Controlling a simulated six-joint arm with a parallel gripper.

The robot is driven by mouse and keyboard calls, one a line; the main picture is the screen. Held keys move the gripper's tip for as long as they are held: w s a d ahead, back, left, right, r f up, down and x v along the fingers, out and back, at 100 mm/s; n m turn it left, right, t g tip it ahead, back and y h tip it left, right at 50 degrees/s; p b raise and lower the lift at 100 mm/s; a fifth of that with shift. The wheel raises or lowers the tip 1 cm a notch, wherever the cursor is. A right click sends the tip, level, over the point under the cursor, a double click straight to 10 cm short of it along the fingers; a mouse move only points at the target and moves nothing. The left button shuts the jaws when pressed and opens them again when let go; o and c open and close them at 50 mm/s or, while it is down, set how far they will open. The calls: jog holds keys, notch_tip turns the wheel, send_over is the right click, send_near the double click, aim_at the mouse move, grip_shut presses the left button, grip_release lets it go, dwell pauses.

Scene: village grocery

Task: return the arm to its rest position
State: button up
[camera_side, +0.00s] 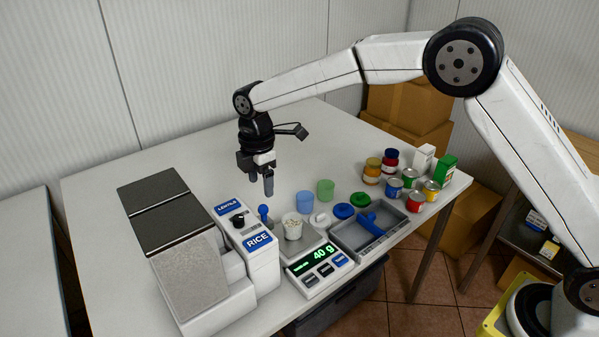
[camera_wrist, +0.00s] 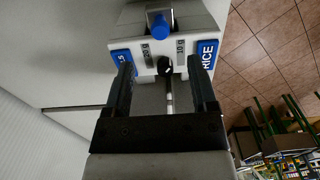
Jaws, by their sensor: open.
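My gripper (camera_side: 261,182) hangs fingers-down above the white table (camera_side: 130,172), behind the scale and the dispenser, holding nothing. In the wrist view my gripper (camera_wrist: 162,82) shows two dark fingers spread apart, with the dispenser front between and beyond them. My white arm reaches across from the right. The dispenser (camera_side: 262,268) has blue LENTILS and RICE labels, a black knob and a blue-topped lever. It also shows in the wrist view (camera_wrist: 190,20).
A scale (camera_side: 319,267) reading 40 g carries a white cup (camera_side: 292,226) with pale contents. Blue (camera_side: 304,202) and green (camera_side: 325,190) cups stand behind. A grey tray (camera_side: 345,240) holds a blue tool. Several cans and jars (camera_side: 372,171) stand at right. The table's back left is clear.

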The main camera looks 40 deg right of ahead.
dwell(0.3)
jog(key=shift+s+d+m, duration=0.25)
jog(key=shift+d+m, duration=0.05)
jog(key=shift+d, duration=0.15)
jog(key=s+d+f+m+t, duration=0.1)
jog(key=s+d+m, duration=0.7)
jog(key=s, duration=0.4)
jog(key=s+d+f+m+t, duration=0.1)
jog(key=s+d+m, duration=0.7)
jog(key=s, duration=0.4)
jog(key=shift+s+f+m+t, duration=0.2)
jog(key=shift+f+m+t, duration=0.15)
jog(key=shift+m, duration=0.35)
